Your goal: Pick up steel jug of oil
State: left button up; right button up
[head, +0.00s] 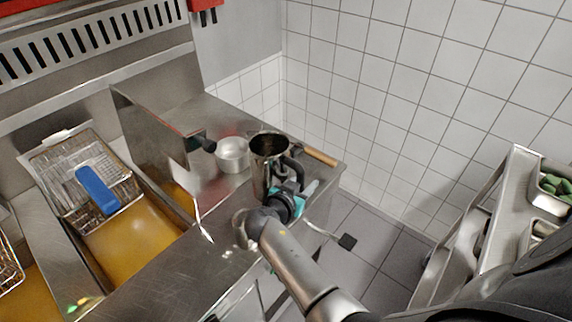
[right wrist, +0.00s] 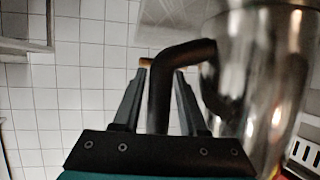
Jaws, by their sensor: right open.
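The steel jug (head: 262,172) stands upright on the steel counter (head: 172,266) near its right edge, with a black handle facing my right arm. In the right wrist view its shiny body (right wrist: 268,75) fills the right side. Its black handle (right wrist: 160,90) runs down between the two fingers of my right gripper (right wrist: 160,75). My right gripper is open, with a finger on each side of the handle. In the head view the right gripper (head: 289,184) is partly hidden at the jug's side. The jug's contents cannot be made out. My left gripper is out of view.
A small steel pot (head: 232,160) stands just left of the jug. A wooden handle (head: 320,156) lies behind it to the right. The fryer with yellow oil (head: 134,243) and a basket with a blue handle (head: 97,192) is at left. A steel trolley (head: 503,225) stands at right.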

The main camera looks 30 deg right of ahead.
jog(key=shift+w+d+f, duration=0.1)
jog(key=shift+d, duration=0.05)
jog(key=shift+c, duration=0.7)
grip_shut()
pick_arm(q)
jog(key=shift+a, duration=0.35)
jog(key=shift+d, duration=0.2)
pick_arm(e)
jog(key=shift+w+r, duration=0.15)
jog(key=shift+r, duration=0.15)
